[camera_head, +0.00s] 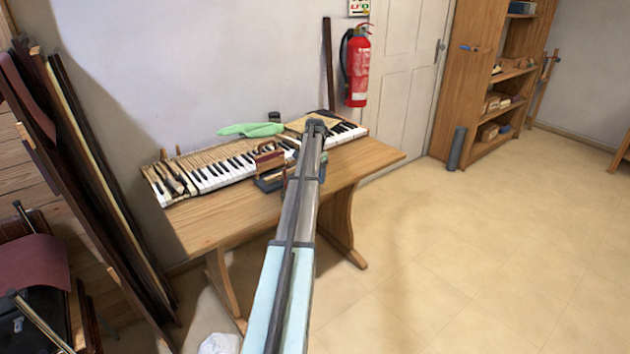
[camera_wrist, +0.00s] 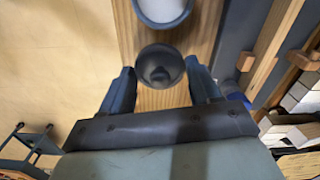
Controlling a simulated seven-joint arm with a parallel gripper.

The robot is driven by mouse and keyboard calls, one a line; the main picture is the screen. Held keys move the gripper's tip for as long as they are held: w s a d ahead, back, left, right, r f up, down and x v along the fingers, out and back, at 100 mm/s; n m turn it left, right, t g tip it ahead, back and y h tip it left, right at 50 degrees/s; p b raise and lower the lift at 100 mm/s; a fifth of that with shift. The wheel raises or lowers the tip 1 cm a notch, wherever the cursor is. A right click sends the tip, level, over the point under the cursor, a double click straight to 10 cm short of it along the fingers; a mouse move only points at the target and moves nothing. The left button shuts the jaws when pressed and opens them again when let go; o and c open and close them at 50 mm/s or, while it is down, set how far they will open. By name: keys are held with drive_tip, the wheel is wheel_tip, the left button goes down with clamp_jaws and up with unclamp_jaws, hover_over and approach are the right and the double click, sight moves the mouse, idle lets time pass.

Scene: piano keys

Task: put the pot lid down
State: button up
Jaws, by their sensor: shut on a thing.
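The pot lid (camera_wrist: 160,64) is a dark, round disc with a knob at its middle. In the wrist view it sits between the two blue-grey fingers of my gripper (camera_wrist: 160,72), which is shut on it. Whether the lid touches the wood below or hangs above it I cannot tell. A blue-rimmed pot (camera_wrist: 163,12) with a pale inside is just beyond the lid, cut off by the top edge. In the head view my own arm hides the lid, the pot and most of the gripper.
The table's front left part is bare. A fire extinguisher (camera_head: 358,70) hangs on the wall behind.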

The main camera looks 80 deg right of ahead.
drive_tip(key=shift+f, duration=1.25)
drive_tip(key=shift+f, duration=0.1)
drive_tip(key=o, duration=1)
wheel_tip(320, 180, up, 12)
drive_tip(key=shift+r, duration=0.15)
